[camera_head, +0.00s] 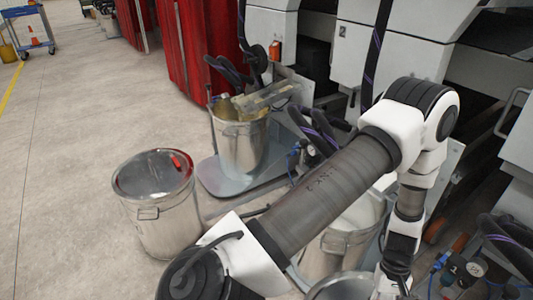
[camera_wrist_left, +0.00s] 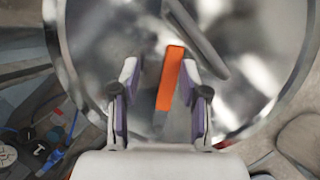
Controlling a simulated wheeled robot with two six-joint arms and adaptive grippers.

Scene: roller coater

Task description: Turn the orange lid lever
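In the left wrist view a round shiny metal lid (camera_wrist_left: 100,45) fills most of the picture. An orange lever (camera_wrist_left: 171,78) stands out on it, with a grey bar (camera_wrist_left: 197,40) beyond it. My left gripper (camera_wrist_left: 158,72) is open, with its two fingers on either side of the orange lever. The lever is nearer the right finger, and I cannot tell whether they touch. In the head view my left arm reaches down at the lower right, over the edge of a metal lid (camera_head: 338,288). The fingertips and the lever are out of sight there. My right gripper is not in view.
A metal drum (camera_head: 165,222) with a red-handled lid stands at the left. An open bucket (camera_head: 240,145) stands on a grey platform (camera_head: 222,185). A pale bucket (camera_head: 325,258) is partly behind my arm. Machines with hoses line the right.

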